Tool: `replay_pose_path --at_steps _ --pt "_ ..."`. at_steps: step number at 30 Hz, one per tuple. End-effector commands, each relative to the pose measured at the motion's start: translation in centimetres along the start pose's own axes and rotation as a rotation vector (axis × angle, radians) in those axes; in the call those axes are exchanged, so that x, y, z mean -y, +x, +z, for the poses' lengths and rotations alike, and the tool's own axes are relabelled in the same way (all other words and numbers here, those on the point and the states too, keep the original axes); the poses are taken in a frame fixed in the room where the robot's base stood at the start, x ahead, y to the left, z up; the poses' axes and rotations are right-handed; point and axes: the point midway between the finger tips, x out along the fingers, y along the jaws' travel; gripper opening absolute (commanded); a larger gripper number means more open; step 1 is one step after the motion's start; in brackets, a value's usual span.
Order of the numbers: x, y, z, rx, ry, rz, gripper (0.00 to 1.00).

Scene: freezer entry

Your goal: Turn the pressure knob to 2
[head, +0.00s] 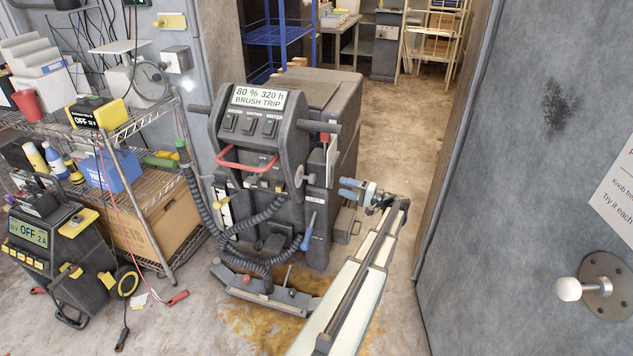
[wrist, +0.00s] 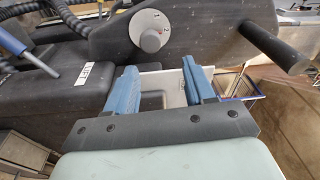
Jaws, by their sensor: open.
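In the head view the dial (head: 301,176) sits on the machine's right side, below the handle. My gripper (wrist: 157,72) is open and empty, its two blue fingers pointing towards the machine, below and short of the knob. In the head view my gripper (head: 352,188) is to the right of the machine, apart from it.
The machine (head: 262,135) has a display reading "80 % 320 h BRUSH TRIP", a red bar (head: 247,165) and a black handle (wrist: 272,48) right of the knob. A wire shelf (head: 150,110) and charger (head: 58,255) stand left. A grey door (head: 540,150) stands right.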

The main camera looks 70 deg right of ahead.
Motion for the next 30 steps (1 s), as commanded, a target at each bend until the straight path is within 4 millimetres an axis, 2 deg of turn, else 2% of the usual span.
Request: replay_pose_path --at_steps 16,23,30 --pt "-0.9 0.0 0.0 -0.053 0.713 0.058 0.54" --pt "-0.9 0.4 0.0 -0.057 0.809 0.055 0.54" --pt "-1.1 3.2 -0.1 -0.055 0.810 0.055 0.54"
